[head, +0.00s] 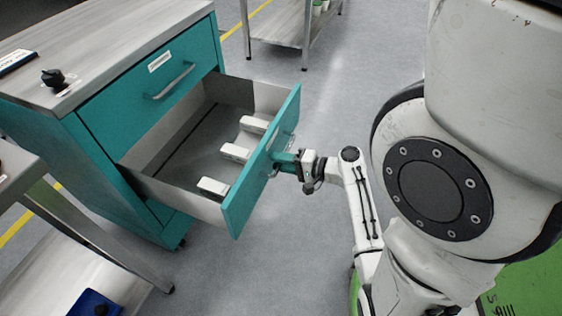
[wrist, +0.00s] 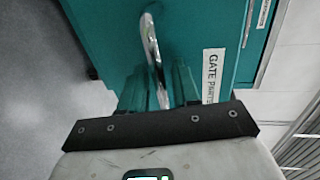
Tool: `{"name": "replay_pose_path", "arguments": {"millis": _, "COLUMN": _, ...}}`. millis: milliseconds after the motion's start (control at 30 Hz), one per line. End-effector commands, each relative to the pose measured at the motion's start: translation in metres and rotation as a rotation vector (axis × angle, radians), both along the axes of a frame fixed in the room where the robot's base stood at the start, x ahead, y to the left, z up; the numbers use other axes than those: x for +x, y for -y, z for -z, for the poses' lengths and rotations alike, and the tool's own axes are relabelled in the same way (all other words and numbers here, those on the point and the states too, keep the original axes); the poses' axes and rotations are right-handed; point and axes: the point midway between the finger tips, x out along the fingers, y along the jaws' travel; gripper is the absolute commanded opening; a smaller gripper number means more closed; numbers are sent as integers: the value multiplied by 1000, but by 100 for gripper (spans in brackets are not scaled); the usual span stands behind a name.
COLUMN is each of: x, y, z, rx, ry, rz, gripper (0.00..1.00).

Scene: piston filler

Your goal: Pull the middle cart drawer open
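The teal cart (head: 110,140) stands at the left in the head view. Its middle drawer (head: 245,200), below a shut top drawer (head: 150,85), is pulled far out. Several small white boxes (head: 236,152) lie inside it. My gripper (head: 279,163) is at the outer face of the drawer front. In the wrist view, the metal drawer handle (wrist: 151,45) runs between the teal fingers of my gripper (wrist: 160,88), which look closed on it. A "GATE PARTS" label (wrist: 213,75) is beside the fingers. The exact finger contact is partly hidden.
A metal table (head: 75,225) with a blue bin (head: 95,304) on its lower shelf stands at the lower left. Another metal table (head: 290,25) is at the back. The grey floor (head: 345,110) beyond the drawer front is clear. A black knob (head: 53,77) sits on the cart top.

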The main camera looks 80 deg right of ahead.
Motion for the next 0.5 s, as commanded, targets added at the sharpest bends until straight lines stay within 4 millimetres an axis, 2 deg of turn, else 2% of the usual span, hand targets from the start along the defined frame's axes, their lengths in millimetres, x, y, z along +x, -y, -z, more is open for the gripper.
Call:
{"name": "replay_pose_path", "arguments": {"millis": 167, "x": -13, "y": -4, "z": -3, "rx": 1, "ry": -2, "rz": 1, "gripper": 31}}
{"name": "replay_pose_path", "arguments": {"millis": 500, "x": -72, "y": -21, "z": -16, "rx": 1, "ry": -2, "rz": 2, "gripper": 31}}
